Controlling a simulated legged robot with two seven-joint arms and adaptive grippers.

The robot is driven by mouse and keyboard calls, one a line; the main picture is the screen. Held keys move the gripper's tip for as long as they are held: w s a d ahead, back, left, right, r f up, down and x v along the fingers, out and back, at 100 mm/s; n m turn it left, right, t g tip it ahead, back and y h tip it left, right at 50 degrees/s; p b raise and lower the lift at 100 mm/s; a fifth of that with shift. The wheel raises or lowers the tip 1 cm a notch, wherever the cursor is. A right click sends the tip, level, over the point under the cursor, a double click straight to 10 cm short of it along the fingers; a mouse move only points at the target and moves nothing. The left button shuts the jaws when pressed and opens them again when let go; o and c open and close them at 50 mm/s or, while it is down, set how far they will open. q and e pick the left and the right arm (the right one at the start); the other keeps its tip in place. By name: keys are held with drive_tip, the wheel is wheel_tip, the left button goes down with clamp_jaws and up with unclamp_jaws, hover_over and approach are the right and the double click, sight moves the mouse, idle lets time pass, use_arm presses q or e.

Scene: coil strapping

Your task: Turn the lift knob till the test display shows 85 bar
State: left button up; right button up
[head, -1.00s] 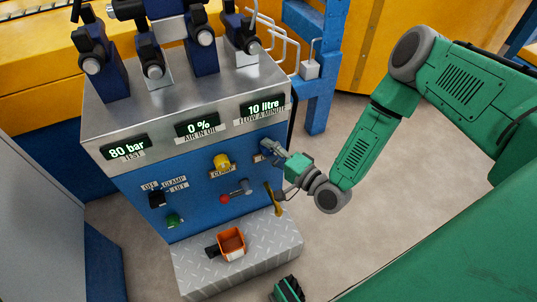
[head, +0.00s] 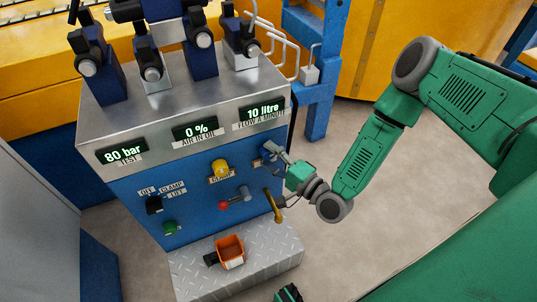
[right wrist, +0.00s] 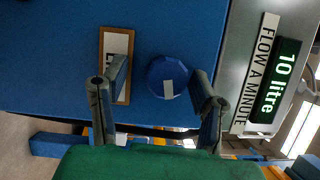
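The test display (head: 122,156) reads 80 bar at the left of the machine's sloping top edge. The lift knob, a round blue knob with a pale mark (right wrist: 168,78), stands on the blue panel beside a brass-edged label plate, whose lettering is mostly hidden. My right gripper (head: 272,154) is at the right side of the panel, in front of this knob. In the right wrist view its two fingers (right wrist: 160,82) are spread on either side of the knob, with visible gaps.
A yellow clamp knob (head: 221,167), a red-tipped lever (head: 236,198) and a black selector switch (head: 154,204) are on the same panel. A brass handle (head: 273,205) hangs just below my right gripper. An orange cup (head: 230,251) sits on the metal step.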

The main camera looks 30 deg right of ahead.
drive_tip(key=shift+r, duration=0.1)
drive_tip(key=v, duration=1.2)
drive_tip(key=shift+w, duration=0.1)
drive_tip(key=s+a+f+n+g+p, duration=0.1)
drive_tip(key=s+a+n+g+p, duration=0.45)
drive_tip(key=a+n+g, duration=0.35)
drive_tip(key=s+d+r+n+g+h+p, duration=0.4)
drive_tip(key=s+d+n+g+h+p, duration=0.1)
drive_tip(key=s+d, duration=0.4)
drive_tip(key=s+n+g+h, duration=0.1)
drive_tip(key=s+g, duration=0.1)
drive_tip(key=shift+r+n+g, duration=0.3)
